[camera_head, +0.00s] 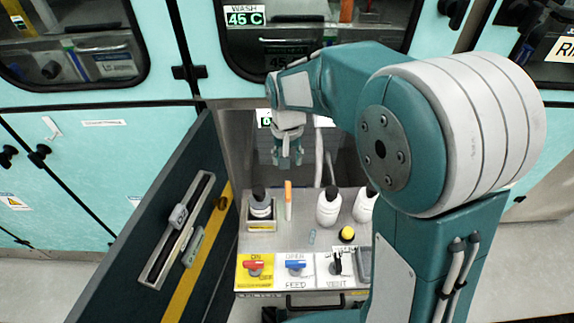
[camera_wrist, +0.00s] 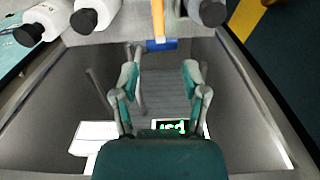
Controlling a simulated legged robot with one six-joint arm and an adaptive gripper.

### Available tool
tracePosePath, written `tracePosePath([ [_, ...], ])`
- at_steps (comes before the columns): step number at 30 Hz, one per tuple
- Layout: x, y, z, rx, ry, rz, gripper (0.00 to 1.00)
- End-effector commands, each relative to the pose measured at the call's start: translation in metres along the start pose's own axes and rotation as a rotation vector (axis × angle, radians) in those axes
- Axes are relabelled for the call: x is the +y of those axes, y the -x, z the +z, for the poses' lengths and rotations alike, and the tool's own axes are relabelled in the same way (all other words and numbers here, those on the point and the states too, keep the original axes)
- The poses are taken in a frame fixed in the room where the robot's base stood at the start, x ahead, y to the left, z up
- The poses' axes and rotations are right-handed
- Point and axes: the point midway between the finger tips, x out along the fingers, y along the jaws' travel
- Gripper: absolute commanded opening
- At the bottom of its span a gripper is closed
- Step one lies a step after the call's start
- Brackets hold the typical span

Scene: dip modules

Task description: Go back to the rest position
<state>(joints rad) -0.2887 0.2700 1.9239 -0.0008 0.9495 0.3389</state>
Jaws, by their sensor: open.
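My gripper (camera_head: 288,158) hangs above the back part of a grey metal shelf (camera_head: 280,228), in front of a dark recess. In the wrist view my gripper (camera_wrist: 160,75) shows its two teal and grey fingers spread apart with nothing between them. My teal and white arm fills the right of the head view and reaches left to the gripper. The gripper is clear of the bottles on the shelf.
An open dark door (camera_head: 160,240) stands left of the shelf. White bottles with black caps (camera_head: 328,207), an orange-handled tool (camera_head: 288,200) and a yellow button (camera_head: 347,234) are on the shelf. Red (camera_head: 255,265), blue (camera_head: 296,265) and black (camera_head: 337,262) handles line its front.

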Motion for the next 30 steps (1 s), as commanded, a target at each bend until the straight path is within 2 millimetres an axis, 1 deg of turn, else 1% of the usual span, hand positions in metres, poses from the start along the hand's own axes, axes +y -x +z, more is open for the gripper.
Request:
tracePosePath([
  [13, 0.000, 0.000, 0.000, 0.000, 0.000, 0.000, 0.57],
  [16, 0.003, 0.005, 0.002, 0.008, 0.000, -0.003, 0.57],
  [17, 0.006, 0.009, 0.004, 0.015, -0.001, -0.005, 0.57],
  [20, 0.020, 0.029, 0.015, 0.053, 0.001, -0.017, 0.57],
  [24, 0.045, 0.062, 0.038, 0.125, 0.007, -0.034, 0.57],
  [30, 0.077, 0.097, 0.078, 0.227, 0.018, -0.045, 0.57],
])
